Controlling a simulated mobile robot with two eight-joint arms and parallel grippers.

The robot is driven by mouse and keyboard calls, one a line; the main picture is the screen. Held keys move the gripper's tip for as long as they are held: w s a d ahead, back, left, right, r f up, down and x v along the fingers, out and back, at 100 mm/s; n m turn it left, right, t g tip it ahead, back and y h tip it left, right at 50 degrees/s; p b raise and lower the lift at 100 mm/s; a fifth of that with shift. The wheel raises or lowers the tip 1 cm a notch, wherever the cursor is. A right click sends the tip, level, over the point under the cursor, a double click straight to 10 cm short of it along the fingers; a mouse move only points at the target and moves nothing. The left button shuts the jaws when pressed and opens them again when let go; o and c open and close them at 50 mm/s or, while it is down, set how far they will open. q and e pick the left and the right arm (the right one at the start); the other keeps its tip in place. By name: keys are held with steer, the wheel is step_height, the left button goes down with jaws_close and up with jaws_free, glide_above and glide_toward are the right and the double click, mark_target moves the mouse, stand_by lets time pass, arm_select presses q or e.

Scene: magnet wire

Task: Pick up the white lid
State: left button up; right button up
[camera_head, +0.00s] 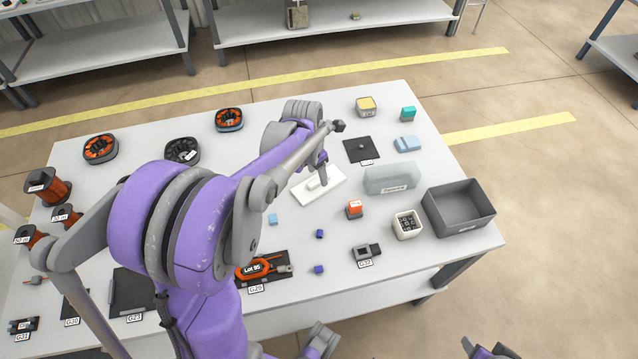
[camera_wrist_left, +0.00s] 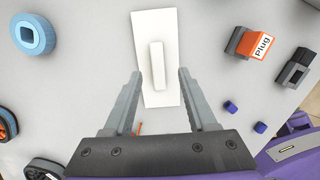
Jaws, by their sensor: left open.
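The white lid (camera_head: 334,185) is a flat rectangular plate with a raised bar handle, lying on the light grey table right of the middle. It also shows in the left wrist view (camera_wrist_left: 154,25), with its handle (camera_wrist_left: 157,62) running lengthwise. My left gripper (camera_head: 318,179) is over the lid. In the left wrist view my left gripper (camera_wrist_left: 160,74) is open and empty, with one finger on each side of the handle's near part and a gap on both sides. How high the fingertips are above the lid is unclear. My arm hides part of the table.
An orange-topped plug block (camera_head: 354,210), a translucent bin (camera_head: 390,180) and a white box (camera_head: 407,225) stand right of the lid. A dark grey open bin (camera_head: 458,207) is at the right edge. A black mat (camera_head: 361,150) lies behind. Small blue cubes (camera_head: 320,234) lie in front.

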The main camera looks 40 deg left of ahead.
mark_target(318, 180)
arm_select(q)
steer(key=shift+w+f, duration=0.2)
steer(key=shift+f, duration=0.55)
steer(key=shift+w+f, duration=0.15)
steer(key=shift+f, duration=0.6)
jaws_close()
